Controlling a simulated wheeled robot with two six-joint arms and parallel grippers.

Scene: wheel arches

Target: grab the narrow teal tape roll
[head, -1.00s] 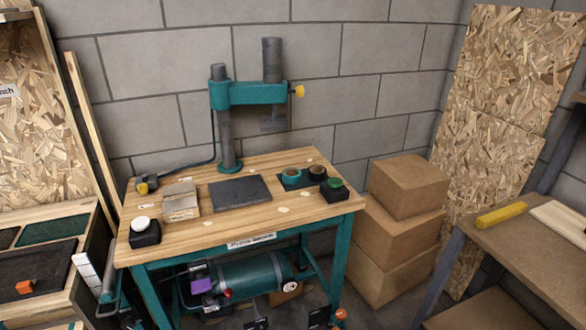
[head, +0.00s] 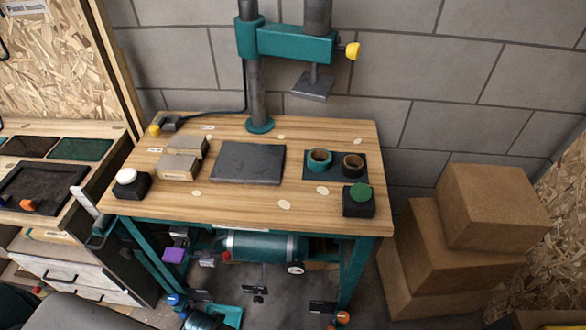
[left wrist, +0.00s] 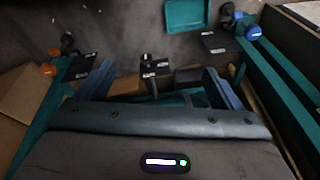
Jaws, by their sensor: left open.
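The teal tape roll (head: 319,160) has a teal outside and a tan core. It lies flat on a dark mat (head: 322,175) on the right part of the wooden workbench (head: 235,213). A black tape roll (head: 353,165) lies close to its right on the same mat. My left gripper (left wrist: 160,85) shows in the left wrist view with its two blue-grey fingers wide apart and nothing between them. That view faces the floor and the legs below the bench, and no tape roll is in it. Neither gripper shows in the head view.
A black box with a green button (head: 358,198) stands at the bench's front right corner, near the rolls. A dark plate (head: 247,163) lies mid-bench. The teal press (head: 285,45) rises behind it. Cardboard boxes (head: 445,245) are stacked at the right.

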